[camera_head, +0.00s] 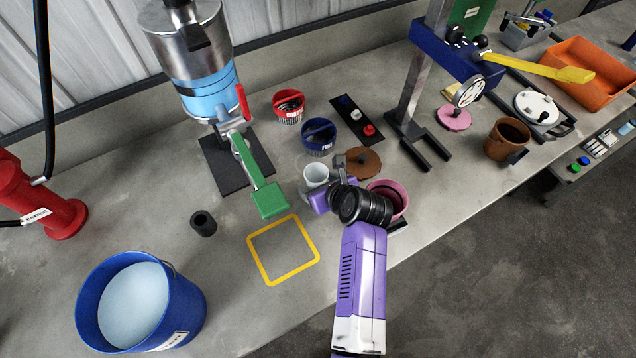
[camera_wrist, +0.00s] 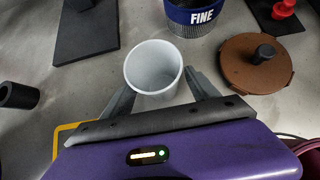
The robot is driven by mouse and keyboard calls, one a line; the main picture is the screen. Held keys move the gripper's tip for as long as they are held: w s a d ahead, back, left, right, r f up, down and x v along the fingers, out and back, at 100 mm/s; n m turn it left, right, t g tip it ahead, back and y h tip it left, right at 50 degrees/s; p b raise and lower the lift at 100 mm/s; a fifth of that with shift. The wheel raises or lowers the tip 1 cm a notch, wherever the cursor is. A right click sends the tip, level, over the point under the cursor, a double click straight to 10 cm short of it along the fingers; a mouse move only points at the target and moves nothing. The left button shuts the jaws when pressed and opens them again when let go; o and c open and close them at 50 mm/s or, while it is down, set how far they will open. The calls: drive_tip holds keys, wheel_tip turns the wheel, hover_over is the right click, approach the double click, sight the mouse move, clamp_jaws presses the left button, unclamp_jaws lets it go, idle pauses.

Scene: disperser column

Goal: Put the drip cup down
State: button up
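The drip cup (camera_head: 316,177), a small white open-topped cup, is upright near the middle of the bench in the head view. It also shows in the wrist view (camera_wrist: 154,68), and looks empty. My gripper (camera_wrist: 160,80) has one finger on each side of the cup, both close against its wall, and appears shut on it. In the head view my gripper (camera_head: 322,187) is partly hidden by my wrist. I cannot tell whether the cup's base touches the bench.
A yellow square outline (camera_head: 251,258) lies left of my arm, bare inside. The green handle (camera_head: 268,200) of the column is near the cup. A blue FINE cup (camera_head: 319,138), brown lid (camera_head: 362,163) and pink pot (camera_head: 400,196) stand close. A black cylinder (camera_head: 203,224) and blue bucket (camera_head: 188,312) are left.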

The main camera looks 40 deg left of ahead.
drive_tip(key=shift+r, duration=0.1)
drive_tip(key=v, duration=1.2)
drive_tip(key=shift+p, duration=0.3)
drive_tip(key=shift+w, duration=0.1)
